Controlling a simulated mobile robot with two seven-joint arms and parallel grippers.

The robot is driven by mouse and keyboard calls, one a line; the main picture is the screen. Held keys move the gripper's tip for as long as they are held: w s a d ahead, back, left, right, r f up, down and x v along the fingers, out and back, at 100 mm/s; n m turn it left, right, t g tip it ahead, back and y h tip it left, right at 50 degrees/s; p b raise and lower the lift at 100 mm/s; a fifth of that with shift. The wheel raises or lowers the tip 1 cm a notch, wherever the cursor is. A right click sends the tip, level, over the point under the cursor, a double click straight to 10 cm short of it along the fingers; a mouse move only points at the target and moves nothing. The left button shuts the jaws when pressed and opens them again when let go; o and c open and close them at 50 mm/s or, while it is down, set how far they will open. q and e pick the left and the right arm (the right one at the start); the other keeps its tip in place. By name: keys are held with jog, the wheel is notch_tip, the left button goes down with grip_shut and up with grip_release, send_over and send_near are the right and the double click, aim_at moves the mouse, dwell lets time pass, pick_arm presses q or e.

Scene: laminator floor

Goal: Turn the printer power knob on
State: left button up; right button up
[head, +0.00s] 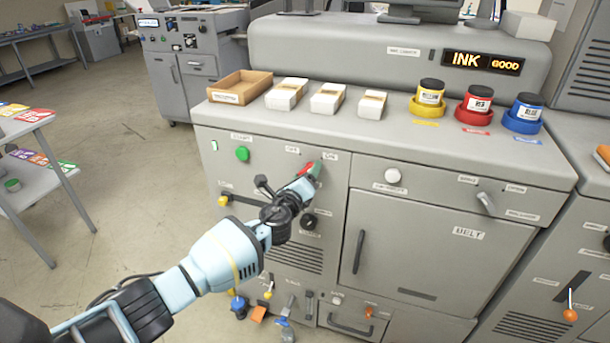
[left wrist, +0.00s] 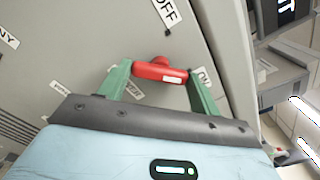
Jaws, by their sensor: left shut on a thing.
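The printer power knob is a red bar handle on the grey front panel of the printer (head: 270,85), showing as a small red piece (head: 317,168) in the head view. In the left wrist view the red knob (left wrist: 158,71) lies between my two green fingers, its white-marked end toward the ON label (left wrist: 203,76). The OFF label (left wrist: 166,12) is at the top of that view. My left gripper (head: 309,178) is shut on the knob; its fingers and wrist hide part of the panel. My right gripper is not in view.
A green button (head: 242,154) is left of the knob, and a black knob (head: 308,221) is below. A white button (head: 393,175) is to the right. A cardboard tray (head: 240,87), white boxes and ink jars (head: 430,97) stand on top. Open floor lies to the left.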

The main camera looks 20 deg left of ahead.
pick_arm(q)
jog(key=o, duration=1)
jog(key=s+p, duration=0.1)
jog(key=s, duration=0.6)
jog(key=shift+s+a+p, duration=0.2)
jog(key=shift+s+p, duration=0.15)
jog(key=shift+s, duration=0.05)
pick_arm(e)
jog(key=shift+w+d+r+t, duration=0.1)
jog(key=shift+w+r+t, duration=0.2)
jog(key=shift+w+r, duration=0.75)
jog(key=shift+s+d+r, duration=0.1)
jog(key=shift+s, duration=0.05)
